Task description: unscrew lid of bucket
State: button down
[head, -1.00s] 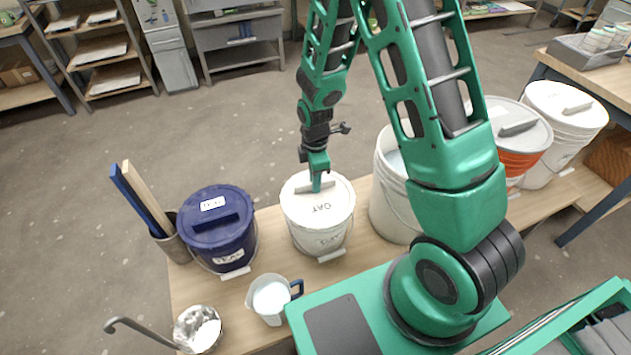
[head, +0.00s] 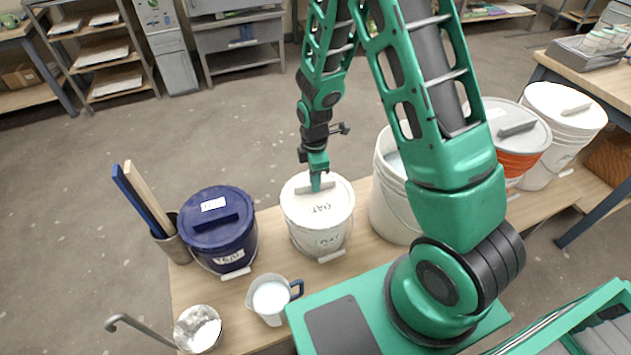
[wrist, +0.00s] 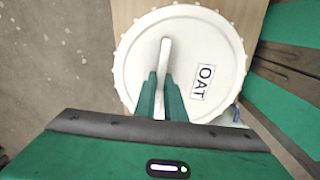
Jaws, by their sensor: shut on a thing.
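The white bucket labelled OAT (head: 320,238) stands upright on the low wooden bench. Its white lid (head: 337,202) sits on it, with a raised bar handle across the top. In the wrist view the lid (wrist: 215,50) shows a notched rim, an OAT label and the bar handle (wrist: 165,55). My gripper (head: 316,183) is above the lid, pointing down, with its green fingers (wrist: 160,95) on both sides of the handle, shut on it. The near end of the handle is hidden between the fingers.
A blue lidded bucket (head: 218,235) stands left of it, and an open white bucket (head: 395,205) stands close on the right. A white jug (head: 270,298) is in front. Further right are an orange-banded bucket (head: 520,160) and another white bucket (head: 560,125).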

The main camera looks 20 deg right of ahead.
jog(key=shift+s+f, duration=0.25)
jog(key=shift+s, duration=0.05)
jog(key=shift+a+n, duration=0.15)
jog(key=shift+n, duration=0.45)
jog(key=shift+w, duration=0.1)
jog(key=shift+w+r, duration=0.3)
jog(key=shift+w, duration=0.25)
jog(key=shift+s+r, duration=0.25)
jog(key=shift+r, duration=2.1)
